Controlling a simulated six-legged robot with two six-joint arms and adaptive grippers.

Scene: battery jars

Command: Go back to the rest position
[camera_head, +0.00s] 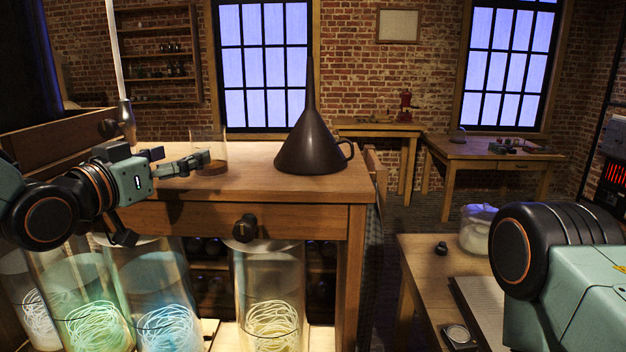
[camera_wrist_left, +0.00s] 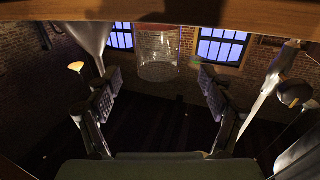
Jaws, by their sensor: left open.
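My left gripper (camera_head: 203,158) is just above the wooden bench top (camera_head: 270,160), with its fingers pointing right. In the left wrist view the left gripper (camera_wrist_left: 158,82) is open, its two fingers spread with nothing between them. A clear glass vessel (camera_head: 215,150) with a brown bottom stands on the bench at the fingertips. In the left wrist view the glass vessel (camera_wrist_left: 158,52) appears just beyond the fingertips, centred between them. Part of my right arm shows at the lower right of the head view; its gripper is out of view.
A dark metal funnel (camera_head: 310,145) stands on the bench right of the glass. A pale rod (camera_head: 115,50) rises behind my left arm. Several glass jars with glowing coils, one yellowish (camera_head: 270,300), stand below the bench front. A side table (camera_head: 425,265) holds a lidded jar (camera_head: 478,232).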

